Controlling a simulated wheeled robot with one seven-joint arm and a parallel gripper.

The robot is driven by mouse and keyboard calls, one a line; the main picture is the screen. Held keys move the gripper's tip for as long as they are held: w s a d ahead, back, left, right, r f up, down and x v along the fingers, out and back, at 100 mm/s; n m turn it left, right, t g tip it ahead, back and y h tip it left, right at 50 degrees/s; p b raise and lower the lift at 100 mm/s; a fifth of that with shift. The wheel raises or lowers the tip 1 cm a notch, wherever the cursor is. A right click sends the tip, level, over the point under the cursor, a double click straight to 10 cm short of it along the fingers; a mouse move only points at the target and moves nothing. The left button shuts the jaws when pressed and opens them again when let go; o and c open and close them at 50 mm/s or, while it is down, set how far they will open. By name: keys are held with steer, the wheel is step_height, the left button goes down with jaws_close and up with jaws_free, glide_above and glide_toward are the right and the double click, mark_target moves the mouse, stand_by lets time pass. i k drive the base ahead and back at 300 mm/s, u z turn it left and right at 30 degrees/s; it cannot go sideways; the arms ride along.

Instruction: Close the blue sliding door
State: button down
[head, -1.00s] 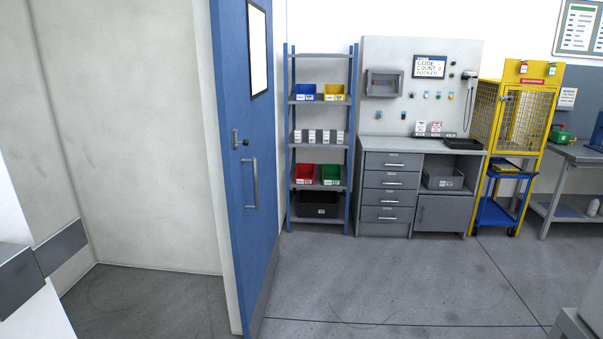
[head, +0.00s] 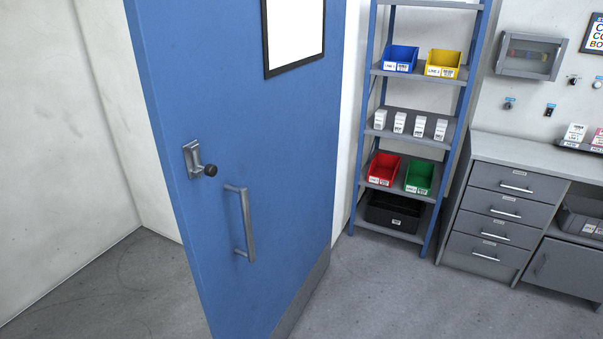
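The blue door (head: 215,105) stands in the left middle of the head view, much nearer than the shelf behind it. Its face has a long vertical grey handle (head: 246,222), a latch plate with a dark round knob (head: 210,170), and a dark-framed white panel (head: 295,32) near the top. A grey kick strip runs along its bottom edge. To its left is an opening with bare floor, bounded by pale walls, so the door stands open. The door's top and lowest corner are cut off by the frame. My gripper is not in view.
A blue-posted shelf (head: 422,143) with coloured bins stands right of the door. A grey drawer cabinet (head: 490,225) is at the far right. Floor (head: 390,290) in front of the shelf and cabinet is clear. Pale walls (head: 45,160) bound the space at left.

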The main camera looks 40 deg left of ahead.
mark_target(254, 87)
steer(key=i, duration=1.95)
steer(key=u, duration=4.1)
steer(key=i, duration=1)
